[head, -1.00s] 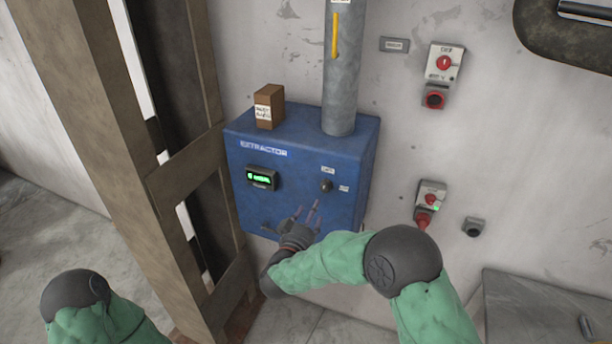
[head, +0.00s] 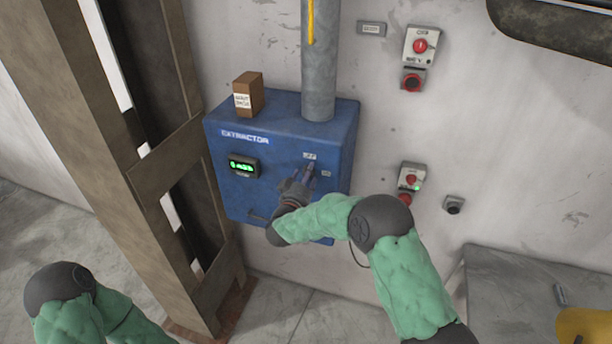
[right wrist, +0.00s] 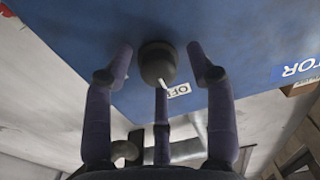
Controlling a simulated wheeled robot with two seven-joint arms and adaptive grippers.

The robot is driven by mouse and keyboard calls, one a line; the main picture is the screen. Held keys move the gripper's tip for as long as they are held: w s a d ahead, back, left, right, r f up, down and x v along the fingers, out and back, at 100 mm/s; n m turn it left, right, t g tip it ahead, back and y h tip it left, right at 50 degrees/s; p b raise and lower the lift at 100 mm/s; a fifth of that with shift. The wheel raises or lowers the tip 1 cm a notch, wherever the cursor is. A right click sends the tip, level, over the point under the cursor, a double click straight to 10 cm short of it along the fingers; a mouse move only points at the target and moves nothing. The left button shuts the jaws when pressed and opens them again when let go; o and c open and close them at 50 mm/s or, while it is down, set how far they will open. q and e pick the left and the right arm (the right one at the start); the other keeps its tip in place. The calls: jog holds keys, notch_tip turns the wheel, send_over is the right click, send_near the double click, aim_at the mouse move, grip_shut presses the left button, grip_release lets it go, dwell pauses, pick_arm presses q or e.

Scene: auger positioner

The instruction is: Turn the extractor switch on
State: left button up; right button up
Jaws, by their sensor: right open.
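The blue extractor box (head: 240,195) is fixed to the wall, with a lit green display (head: 243,166) on its front. Its dark round switch knob (right wrist: 157,60) shows in the right wrist view, its white mark pointing toward the OFF label (right wrist: 178,91). That label (head: 310,156) also shows in the head view. My right gripper (head: 309,170) is at the box front and mostly hides the knob there. In the right wrist view my right gripper (right wrist: 160,66) is open, with fingers on both sides of the knob and visible gaps. My left gripper is out of view.
A small brown box (head: 248,94) and a grey pipe (head: 319,65) stand on the extractor box. Red switch units (head: 419,47) are on the wall to the right. A wooden post frame (head: 150,160) stands close at the left.

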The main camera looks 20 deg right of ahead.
jog(key=shift+r, duration=0.1)
jog(key=c, duration=1.1)
